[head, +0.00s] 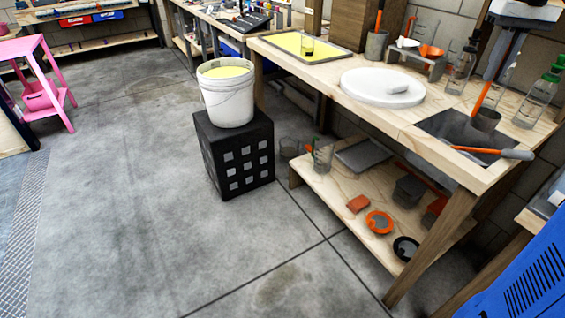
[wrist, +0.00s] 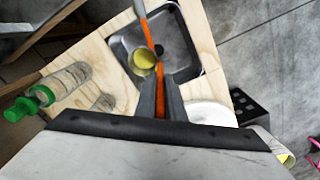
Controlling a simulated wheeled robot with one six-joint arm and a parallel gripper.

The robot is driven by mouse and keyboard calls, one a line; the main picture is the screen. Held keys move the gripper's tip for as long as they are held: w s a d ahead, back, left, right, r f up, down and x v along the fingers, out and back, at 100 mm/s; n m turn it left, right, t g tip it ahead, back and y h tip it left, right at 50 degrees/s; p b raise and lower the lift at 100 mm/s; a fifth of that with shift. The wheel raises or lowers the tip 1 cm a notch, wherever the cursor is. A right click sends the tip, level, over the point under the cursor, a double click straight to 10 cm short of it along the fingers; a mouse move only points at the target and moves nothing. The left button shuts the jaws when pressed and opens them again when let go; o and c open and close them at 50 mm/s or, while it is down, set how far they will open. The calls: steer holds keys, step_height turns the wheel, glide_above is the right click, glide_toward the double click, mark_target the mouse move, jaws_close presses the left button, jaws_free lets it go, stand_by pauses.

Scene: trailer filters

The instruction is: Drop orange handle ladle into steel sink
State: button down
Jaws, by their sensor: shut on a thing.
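My gripper (head: 493,72) is shut on the orange handle of the ladle (head: 487,119) at the right of the head view. The handle slants down and the grey cup hangs at the steel sink (head: 440,124), over or within its opening; I cannot tell its exact height. In the wrist view my gripper (wrist: 162,82) has the orange handle between its fingers. The ladle cup (wrist: 142,62) looks yellow inside there, and the sink (wrist: 183,35) lies behind it.
Another tool with an orange and grey handle (head: 515,154) lies across the sink's near edge. A white round board (head: 382,87) lies left of the sink. A white bucket (head: 227,95) stands on a black crate (head: 235,155).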

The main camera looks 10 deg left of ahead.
steer(key=shift+f, duration=1.25)
steer(key=c, duration=1.8)
jaws_free()
steer(key=shift+o, duration=0.2)
steer(key=shift+r, duration=0.1)
step_height(320, 180, up, 17)
steer(key=shift+r, duration=0.15)
